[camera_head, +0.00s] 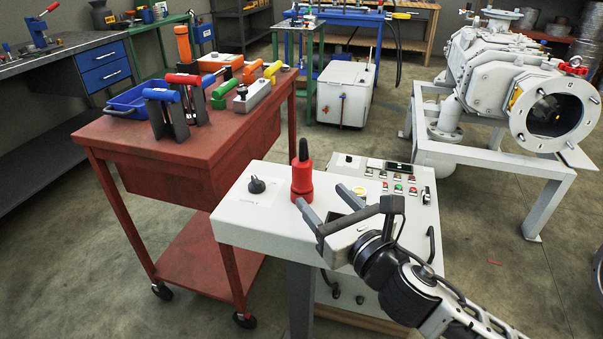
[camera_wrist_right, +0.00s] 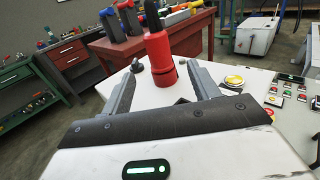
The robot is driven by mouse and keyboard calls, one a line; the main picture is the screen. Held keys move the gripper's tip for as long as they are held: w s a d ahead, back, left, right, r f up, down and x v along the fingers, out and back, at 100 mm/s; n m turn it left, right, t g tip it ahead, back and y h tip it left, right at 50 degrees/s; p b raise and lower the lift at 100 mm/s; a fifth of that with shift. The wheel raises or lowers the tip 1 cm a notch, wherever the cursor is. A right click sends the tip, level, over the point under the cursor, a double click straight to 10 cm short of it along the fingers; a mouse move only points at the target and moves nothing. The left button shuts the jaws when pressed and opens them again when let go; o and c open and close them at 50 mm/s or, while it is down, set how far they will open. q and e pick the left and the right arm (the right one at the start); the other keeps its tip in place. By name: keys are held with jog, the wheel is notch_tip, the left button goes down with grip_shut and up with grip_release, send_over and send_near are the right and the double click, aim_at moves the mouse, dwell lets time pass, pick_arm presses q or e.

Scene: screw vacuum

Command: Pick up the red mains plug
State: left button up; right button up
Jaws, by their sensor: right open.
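The red mains plug (camera_head: 302,180) stands upright on the white control box (camera_head: 236,216), with a dark tip on top. It also shows in the right wrist view (camera_wrist_right: 160,72), between the two fingers and just beyond their tips. My right gripper (camera_head: 325,198) is open and empty, low over the box top, with its fingers pointing towards the plug. In the right wrist view the same gripper (camera_wrist_right: 163,80) has its fingers spread to either side of the plug. Whether a finger touches the plug cannot be told. My left gripper is not in view.
A black knob (camera_head: 257,186) stands left of the plug, and a panel of buttons (camera_head: 400,186) lies to its right. A red cart (camera_head: 150,150) with colourful-handled tools stands behind left. A white pump machine (camera_head: 490,75) stands at right. Open floor lies between.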

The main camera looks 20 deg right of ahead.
aim_at(307, 181)
jog(key=w, duration=0.2)
jog(key=w+a, duration=0.1)
jog(key=w, duration=0.5)
jog(key=shift+w+a, duration=0.25)
jog(key=shift+a, duration=0.15)
jog(key=c, duration=1.2)
